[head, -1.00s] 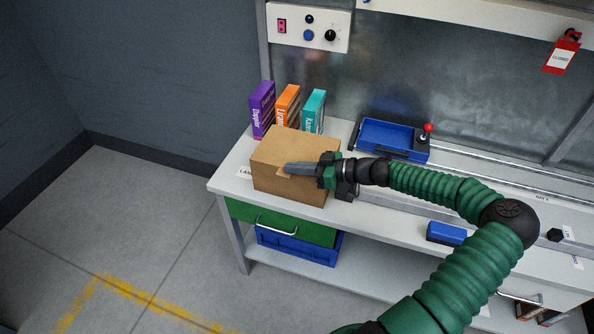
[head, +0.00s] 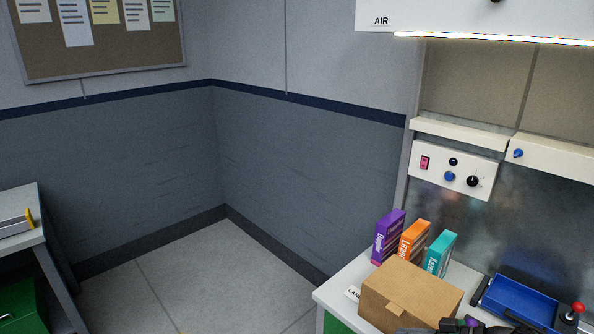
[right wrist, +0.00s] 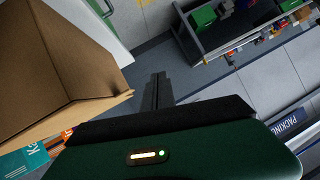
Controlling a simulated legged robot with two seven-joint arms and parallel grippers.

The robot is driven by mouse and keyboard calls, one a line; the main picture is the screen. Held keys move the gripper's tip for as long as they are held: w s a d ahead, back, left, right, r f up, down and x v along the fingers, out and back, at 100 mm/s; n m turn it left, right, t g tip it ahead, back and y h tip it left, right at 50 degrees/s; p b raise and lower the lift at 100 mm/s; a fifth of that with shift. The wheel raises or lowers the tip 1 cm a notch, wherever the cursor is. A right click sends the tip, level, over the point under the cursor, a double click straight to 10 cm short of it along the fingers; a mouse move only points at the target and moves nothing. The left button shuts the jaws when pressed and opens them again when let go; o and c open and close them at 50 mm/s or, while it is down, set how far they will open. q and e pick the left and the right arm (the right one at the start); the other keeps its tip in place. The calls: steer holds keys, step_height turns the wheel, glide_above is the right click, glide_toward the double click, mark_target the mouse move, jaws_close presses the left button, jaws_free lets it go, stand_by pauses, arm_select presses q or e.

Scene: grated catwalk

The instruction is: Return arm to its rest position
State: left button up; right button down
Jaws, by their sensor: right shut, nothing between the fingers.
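In the right wrist view, my right gripper (right wrist: 159,80) has its two dark fingers together with nothing between them. It points past the right side of the closed cardboard box (right wrist: 50,60), with a gap between fingers and box. In the head view the cardboard box (head: 408,290) stands on the workbench near its left end, with a small flap of tape or card on its front edge. A dark part of my right arm shows at the bottom edge, just right of the box; most of the arm is out of frame. My left gripper is in neither view.
Purple (head: 387,237), orange (head: 414,240) and teal (head: 440,254) cartons stand behind the box. A blue tray (head: 522,300) and a red-knobbed lever (head: 578,308) are to its right. A control panel (head: 452,170) hangs above. Open floor (head: 200,285) lies left of the bench.

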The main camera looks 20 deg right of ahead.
steer(key=s+a+f+g+h, duration=0.4)
steer(key=a+f+g, duration=0.5)
steer(key=a, duration=0.6)
steer(key=s+a+r+m+t+h+p, duration=0.1)
steer(key=s+a+r+m+t+h, duration=0.1)
steer(key=s+a+r+m+h, duration=0.2)
steer(key=s+a+r, duration=0.1)
steer(key=s, duration=0.2)
steer(key=shift+s+r+m+h, duration=0.2)
steer(key=shift+m+h, duration=0.1)
